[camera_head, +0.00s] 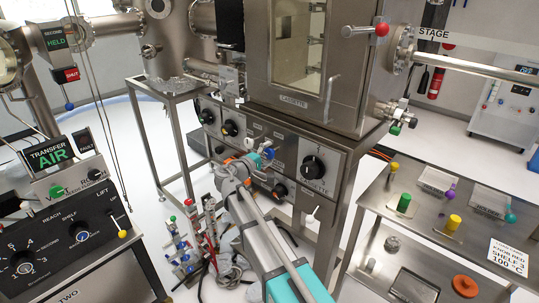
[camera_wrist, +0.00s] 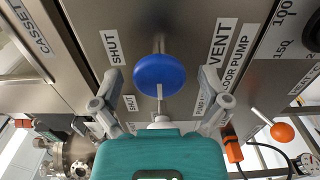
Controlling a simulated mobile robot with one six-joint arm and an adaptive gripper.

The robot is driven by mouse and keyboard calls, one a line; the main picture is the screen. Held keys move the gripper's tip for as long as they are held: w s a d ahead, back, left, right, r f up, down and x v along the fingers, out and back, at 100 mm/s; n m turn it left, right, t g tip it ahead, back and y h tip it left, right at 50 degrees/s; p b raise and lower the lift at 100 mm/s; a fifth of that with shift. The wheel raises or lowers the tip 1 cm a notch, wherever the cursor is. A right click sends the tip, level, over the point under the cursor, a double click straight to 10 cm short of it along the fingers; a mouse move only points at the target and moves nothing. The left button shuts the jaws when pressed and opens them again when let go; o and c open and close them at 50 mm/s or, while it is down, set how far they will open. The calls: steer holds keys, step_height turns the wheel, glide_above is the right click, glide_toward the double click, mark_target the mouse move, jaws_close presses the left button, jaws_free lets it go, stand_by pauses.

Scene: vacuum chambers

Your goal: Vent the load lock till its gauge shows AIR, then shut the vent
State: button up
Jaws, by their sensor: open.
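A round blue knob (camera_wrist: 160,72) on a metal stem stands out from the steel panel in the wrist view, between a SHUT label (camera_wrist: 112,47) and a VENT label (camera_wrist: 221,44). It also shows in the head view (camera_head: 268,153). My gripper (camera_wrist: 159,94) is open and empty, its fingers to either side of the knob's lower part with gaps. Which setting the knob is at, I cannot tell. The steel load lock chamber (camera_head: 352,80) with a CASSETTE label is above the panel. I cannot make out its gauge in either view.
A black dial (camera_head: 313,167) is close by. A display marked TRANSFER (camera_head: 48,154) reads AIR at left. A cluttered steel bench (camera_head: 380,192) stands right.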

steer(key=shift+s+a, duration=0.1)
steer(key=v, duration=1.1)
steer(key=shift+s+a, duration=0.3)
steer(key=s+d+f+m+g+y, duration=0.3)
steer(key=d+f+g, duration=0.4)
steer(key=d, duration=0.6)
steer(key=s+d+f+m+g+y, duration=0.2)
steer(key=s+d+f+m+g, duration=0.15)
steer(key=d+f, duration=0.7)
steer(key=s+d+f+m+g+y, duration=0.1)
steer(key=s+d+m+g+y, duration=0.25)
steer(key=s+d+y, duration=0.3)
steer(key=s+r+p, duration=0.3)
steer(key=r+p, duration=0.7)
steer(key=shift+s+d+m, duration=0.2)
steer(key=shift+d+m, duration=0.1)
steer(key=shift+d, duration=0.15)
steer(key=shift+h, duration=0.25)
stand_by(1.8)
